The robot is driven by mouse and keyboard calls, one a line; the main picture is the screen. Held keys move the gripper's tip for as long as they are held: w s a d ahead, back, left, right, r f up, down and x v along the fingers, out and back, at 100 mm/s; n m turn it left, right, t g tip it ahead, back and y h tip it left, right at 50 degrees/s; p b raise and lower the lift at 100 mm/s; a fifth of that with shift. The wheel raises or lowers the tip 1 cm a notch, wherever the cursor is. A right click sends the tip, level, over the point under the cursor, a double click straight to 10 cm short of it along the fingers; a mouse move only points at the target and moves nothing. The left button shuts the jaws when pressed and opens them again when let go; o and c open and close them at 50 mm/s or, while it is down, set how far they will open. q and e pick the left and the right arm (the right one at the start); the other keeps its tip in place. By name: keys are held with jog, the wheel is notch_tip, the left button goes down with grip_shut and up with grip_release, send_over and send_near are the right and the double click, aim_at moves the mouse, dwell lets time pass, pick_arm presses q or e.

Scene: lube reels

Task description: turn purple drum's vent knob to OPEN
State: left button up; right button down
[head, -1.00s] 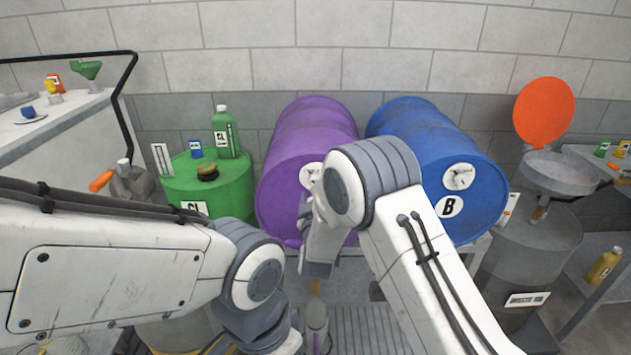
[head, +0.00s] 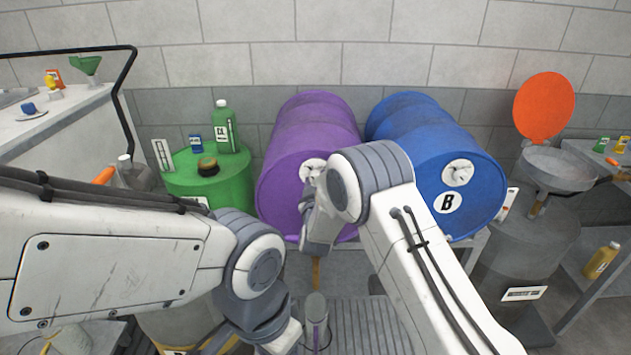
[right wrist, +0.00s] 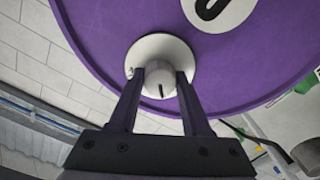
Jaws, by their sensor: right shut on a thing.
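The purple drum (head: 310,135) lies on its side in the middle of the head view, its round end facing me. Its white vent knob, on a pale round plate (head: 313,168), is partly covered by my right arm there. In the right wrist view the knob (right wrist: 160,82) shows clearly, with a short dark mark at its lower edge. My right gripper (right wrist: 160,88) is shut on the knob, one finger on each side. In the head view its fingers are mostly hidden. My left arm crosses the lower left; its gripper is not visible.
A blue drum (head: 440,150) marked B lies close on the right with its own white plate (head: 458,173). A green drum (head: 225,185) with a bottle (head: 224,128) on top stands left. An orange disc (head: 544,105) rises at the right above a grey drum.

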jog(key=shift+m+b, duration=9)
jog(key=shift+b, duration=3)
jog(key=shift+c, duration=1.8)
grip_release()
